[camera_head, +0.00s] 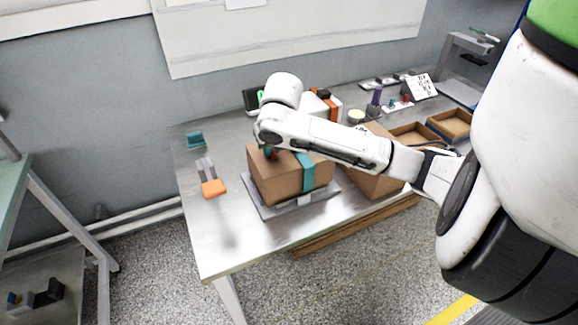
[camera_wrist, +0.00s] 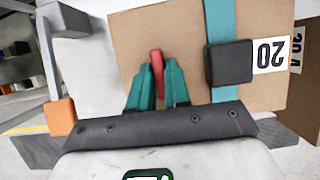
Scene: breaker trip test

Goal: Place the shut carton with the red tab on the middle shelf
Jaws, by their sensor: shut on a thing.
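The shut brown carton (camera_head: 277,182) with a teal strap is on a grey plate (camera_head: 262,211) on the metal table; whether it touches the plate is hard to tell. In the wrist view the carton (camera_wrist: 180,40) fills the middle, with its red tab (camera_wrist: 156,60), a black block on the strap and a white label reading 20 upside down. My gripper (camera_wrist: 158,82) has its teal fingers shut on the red tab from both sides. In the head view my arm partly hides the gripper and tab. I cannot make out a middle shelf.
A second carton (camera_head: 372,186) stands close on the right, partly behind my arm. Open trays (camera_head: 450,124) and small items crowd the table's far right. The table's front left is clear.

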